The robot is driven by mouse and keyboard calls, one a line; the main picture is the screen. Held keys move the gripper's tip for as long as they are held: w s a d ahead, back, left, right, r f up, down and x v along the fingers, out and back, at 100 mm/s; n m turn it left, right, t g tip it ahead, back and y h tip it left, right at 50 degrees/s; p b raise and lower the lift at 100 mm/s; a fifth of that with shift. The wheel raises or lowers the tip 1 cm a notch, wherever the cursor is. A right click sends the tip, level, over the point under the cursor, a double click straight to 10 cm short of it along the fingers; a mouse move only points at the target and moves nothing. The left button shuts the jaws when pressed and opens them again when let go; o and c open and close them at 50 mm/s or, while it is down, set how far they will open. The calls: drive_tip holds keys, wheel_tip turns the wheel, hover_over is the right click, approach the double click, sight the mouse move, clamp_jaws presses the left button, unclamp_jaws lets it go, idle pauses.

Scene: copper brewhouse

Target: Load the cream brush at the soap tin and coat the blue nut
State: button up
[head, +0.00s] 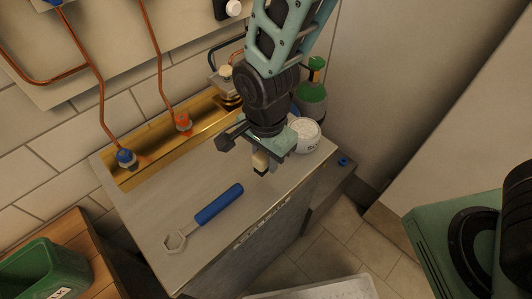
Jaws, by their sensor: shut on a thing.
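My gripper (259,149) is shut on the cream brush (261,161) above the right part of the cabinet top. The brush hangs roughly upright with its dark end down; its upper part is hidden by the gripper. I cannot tell whether its tip touches the surface. The soap tin (305,134), round and white with a pale top, stands just right of the gripper, partly behind it. The blue nut (125,157) sits at the lower end of a copper pipe, at the left end of the brass trough, well left of the gripper.
A red-orange nut (182,122) sits on another pipe between the blue nut and my gripper. A blue-handled wrench (212,209) lies on the cabinet top (160,205). A green bottle (313,95) stands behind the tin. A green bin (45,270) is at lower left.

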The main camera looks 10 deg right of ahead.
sight(266, 168)
drive_tip(key=shift+f+b, duration=1.25)
drive_tip(key=shift+f, duration=1.05)
drive_tip(key=o, duration=1)
drive_tip(key=shift+r, duration=0.15)
drive_tip(key=shift+c, duration=0.2)
drive_tip(key=shift+p, duration=0.45)
drive_tip(key=c, duration=1.1)
drive_tip(key=shift+r, duration=0.1)
drive_tip(key=shift+c, duration=0.2)
wheel_tip(266, 168, up, 8)
drive_tip(key=p, duration=0.8)
clamp_jaws()
